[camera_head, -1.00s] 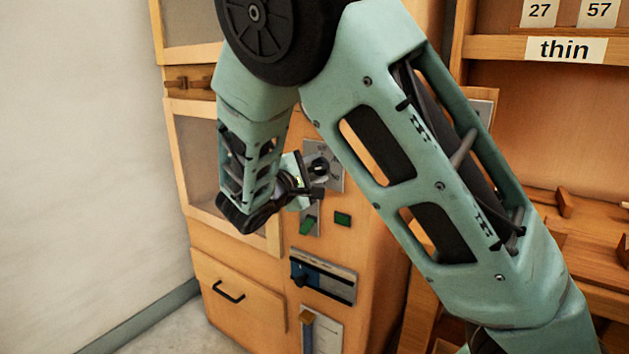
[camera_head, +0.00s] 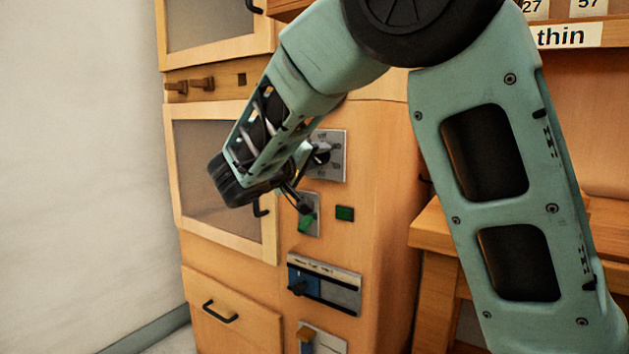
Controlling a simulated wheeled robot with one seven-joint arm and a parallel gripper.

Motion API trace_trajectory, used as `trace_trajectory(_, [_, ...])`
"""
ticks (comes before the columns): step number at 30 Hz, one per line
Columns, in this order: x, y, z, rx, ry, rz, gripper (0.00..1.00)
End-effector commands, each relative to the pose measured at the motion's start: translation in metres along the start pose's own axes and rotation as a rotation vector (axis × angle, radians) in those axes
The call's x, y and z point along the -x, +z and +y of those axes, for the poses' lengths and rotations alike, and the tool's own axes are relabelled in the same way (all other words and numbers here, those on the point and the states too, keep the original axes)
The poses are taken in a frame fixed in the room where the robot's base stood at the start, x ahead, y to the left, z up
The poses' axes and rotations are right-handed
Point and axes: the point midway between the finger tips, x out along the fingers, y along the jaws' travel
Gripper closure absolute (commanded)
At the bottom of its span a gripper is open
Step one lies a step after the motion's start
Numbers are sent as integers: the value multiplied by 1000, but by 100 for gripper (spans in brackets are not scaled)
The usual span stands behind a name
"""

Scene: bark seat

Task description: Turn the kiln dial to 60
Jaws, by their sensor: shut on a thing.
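The dial (camera_head: 322,154) is a black knob on a grey plate (camera_head: 335,168) with small marks, on the front of the orange-brown wooden cabinet (camera_head: 375,190). My gripper (camera_head: 315,155) reaches it from the left and is shut on the knob. My wrist and hand cover the left side of the plate, and the fingertips are mostly hidden. The numbers on the plate are too small to read, so the dial's setting cannot be told.
Below the dial are a green switch (camera_head: 306,223) on a grey plate, a dark green square (camera_head: 345,213), a slider panel (camera_head: 325,285) and another lever (camera_head: 306,336). A windowed door (camera_head: 210,165) and a drawer (camera_head: 232,308) are left. Wooden shelving stands right.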

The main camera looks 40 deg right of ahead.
Motion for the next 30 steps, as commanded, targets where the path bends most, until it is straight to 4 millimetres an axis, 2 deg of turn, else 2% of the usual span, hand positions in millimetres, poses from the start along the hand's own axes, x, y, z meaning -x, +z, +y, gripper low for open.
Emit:
trace_trajectory(1, [1,6,-10,-48,-3,-2,84])
trace_trajectory(21, [0,6,-13,-676,-2,-3,84])
trace_trajectory(30, [1,3,-11,-885,-2,-3,84])
